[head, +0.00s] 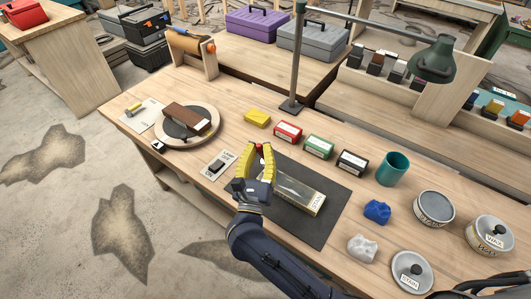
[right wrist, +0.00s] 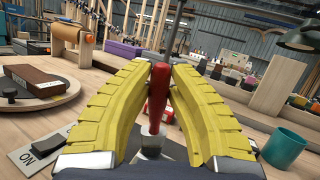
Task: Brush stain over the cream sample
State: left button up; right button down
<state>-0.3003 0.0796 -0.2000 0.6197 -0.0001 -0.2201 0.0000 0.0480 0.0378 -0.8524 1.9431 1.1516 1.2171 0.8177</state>
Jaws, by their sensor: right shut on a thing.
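My right gripper (head: 257,160), with yellow ribbed fingers, is shut on a red-handled brush. My left gripper is not in view.
A brown block (head: 187,118) sits on a round turntable (head: 163,137). An ON switch plate (head: 217,164) lies left of the gripper. Small boxes, a teal cup (head: 392,168), blue and white cloths and a WAX tin (head: 489,235) surround the mat. A lamp post (head: 297,60) rises behind.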

notch_tip(320, 180, up, 8)
jog(key=w+a, duration=0.1)
jog(key=shift+w+a, duration=0.2)
jog(key=shift+a, duration=0.1)
dwell(0.5)
dwell(0.5)
